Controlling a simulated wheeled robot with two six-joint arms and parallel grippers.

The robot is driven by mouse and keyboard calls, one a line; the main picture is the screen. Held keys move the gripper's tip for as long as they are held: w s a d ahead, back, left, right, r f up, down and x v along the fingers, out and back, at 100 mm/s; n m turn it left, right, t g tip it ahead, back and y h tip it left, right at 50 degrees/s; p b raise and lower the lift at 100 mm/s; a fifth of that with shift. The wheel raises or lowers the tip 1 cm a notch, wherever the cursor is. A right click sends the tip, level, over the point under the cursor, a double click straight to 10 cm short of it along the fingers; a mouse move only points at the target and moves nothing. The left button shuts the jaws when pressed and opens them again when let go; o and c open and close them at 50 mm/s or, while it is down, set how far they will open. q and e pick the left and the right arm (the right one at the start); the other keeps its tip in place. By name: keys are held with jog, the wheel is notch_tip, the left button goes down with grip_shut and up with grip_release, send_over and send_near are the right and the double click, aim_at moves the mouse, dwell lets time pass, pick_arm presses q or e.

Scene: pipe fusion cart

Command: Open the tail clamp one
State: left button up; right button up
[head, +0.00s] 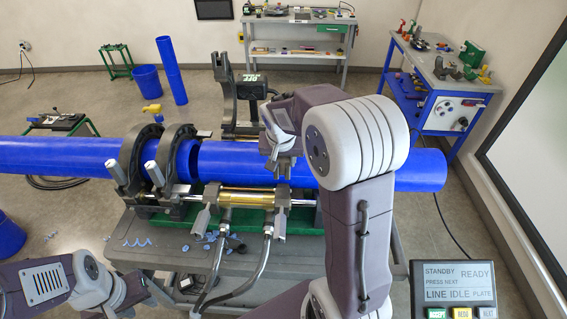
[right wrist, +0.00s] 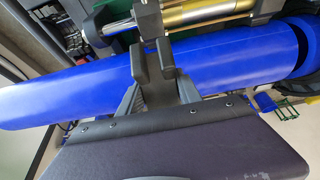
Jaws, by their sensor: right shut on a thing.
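The blue pipe (head: 390,168) lies across the cart. Two dark ring clamps (head: 133,150) with silver handles (head: 153,172) stand closed around its left part. To their right, one clamp's dark upper half (head: 228,95) stands swung up behind the pipe. A dark front lug (head: 282,205) sits below my right gripper (head: 283,162). In the right wrist view my right gripper (right wrist: 153,58) reaches across the pipe (right wrist: 75,90) to the dark lug (right wrist: 150,18). It is shut on a dark clamp part, mostly hidden by the fingers. My left gripper (head: 130,290) is low at left, fingers unclear.
A gold cylinder (head: 247,200) and hoses (head: 217,262) run along the cart's front. Blue shavings lie on the grey cart top (head: 165,240). A status panel (head: 458,290) stands at lower right. A blue tool table (head: 440,85) stands at back right.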

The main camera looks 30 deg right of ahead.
jog(key=r+p, duration=0.1)
jog(key=w+r+p, duration=0.1)
jog(key=d+r+p, duration=0.1)
jog(key=r+p, duration=0.1)
jog(key=shift+w, duration=0.35)
jog(key=shift+w+d+r+p, duration=0.15)
jog(key=shift+w+r+p, duration=0.05)
jog(key=shift+r+p, duration=0.1)
jog(key=shift+w+f, duration=0.1)
jog(key=shift+f, duration=0.1)
jog(key=shift+r, duration=0.25)
jog(key=w+r+p, duration=0.1)
jog(key=d+r+p, duration=0.1)
jog(key=p, duration=0.1)
jog(key=shift+w+r+p, duration=0.3)
jog(key=shift+w+r, duration=0.05)
jog(key=shift+r, duration=0.05)
jog(key=shift+w+d+r+p, duration=0.2)
jog(key=shift+w+p, duration=0.05)
jog(key=shift+p, duration=0.1)
jog(key=shift+w+d+r, duration=0.1)
jog(key=shift+w+d, duration=0.05)
jog(key=shift+w, duration=0.05)
